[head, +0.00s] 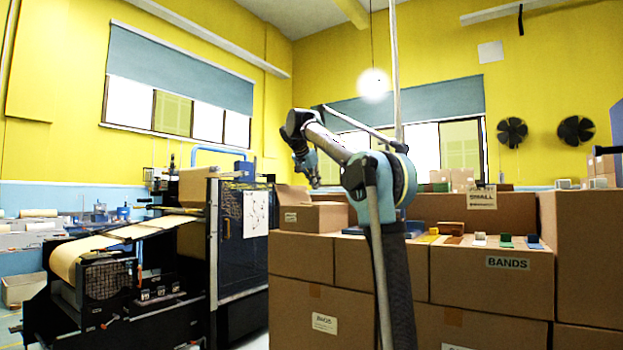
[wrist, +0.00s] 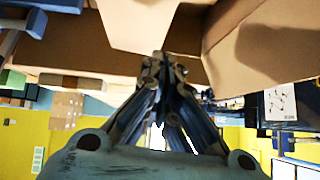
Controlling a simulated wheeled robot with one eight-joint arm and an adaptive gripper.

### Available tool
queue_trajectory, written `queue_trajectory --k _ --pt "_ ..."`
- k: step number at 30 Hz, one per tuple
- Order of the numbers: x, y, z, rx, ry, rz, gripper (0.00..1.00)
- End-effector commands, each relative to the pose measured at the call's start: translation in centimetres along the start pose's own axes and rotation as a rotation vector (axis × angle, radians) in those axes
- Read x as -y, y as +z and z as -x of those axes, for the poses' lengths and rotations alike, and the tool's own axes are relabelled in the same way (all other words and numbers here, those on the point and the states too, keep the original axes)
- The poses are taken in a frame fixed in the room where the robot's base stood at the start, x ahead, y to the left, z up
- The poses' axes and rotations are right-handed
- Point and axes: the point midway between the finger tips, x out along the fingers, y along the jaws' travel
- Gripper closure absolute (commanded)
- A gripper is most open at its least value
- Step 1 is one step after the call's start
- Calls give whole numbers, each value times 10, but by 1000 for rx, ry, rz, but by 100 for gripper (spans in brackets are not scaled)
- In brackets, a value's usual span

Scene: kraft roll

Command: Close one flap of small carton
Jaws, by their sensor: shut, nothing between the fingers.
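The small carton (head: 312,217) is a brown box with a white label, standing on top of the stacked cartons left of my arm. One flap (head: 292,195) stands up and tilts outward at its left side. My gripper (head: 315,182) is above the right part of this carton, pointing down, partly hidden by my own arm links. In the wrist view my gripper (wrist: 165,62) is shut and empty, with its fingertips close to a tan cardboard flap (wrist: 138,22). Whether they touch it I cannot tell. More cardboard (wrist: 265,45) shows at the right. The carton's inside is hidden.
A carton marked BANDS (head: 490,280) bears small coloured blocks (head: 505,240) to the right. A larger carton with a SMALL sign (head: 481,200) stands behind. A black paper-roll machine (head: 240,240) is close on the left.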

Motion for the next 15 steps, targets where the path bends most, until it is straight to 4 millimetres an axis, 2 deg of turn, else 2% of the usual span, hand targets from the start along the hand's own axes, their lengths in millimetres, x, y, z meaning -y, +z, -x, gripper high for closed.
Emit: queue_trajectory --k 1,6,15 --pt "-1 0 -10 0 2 -3 100" --pt "0 15 -24 0 0 -1 100" --pt "0 28 -36 0 0 -1 100"
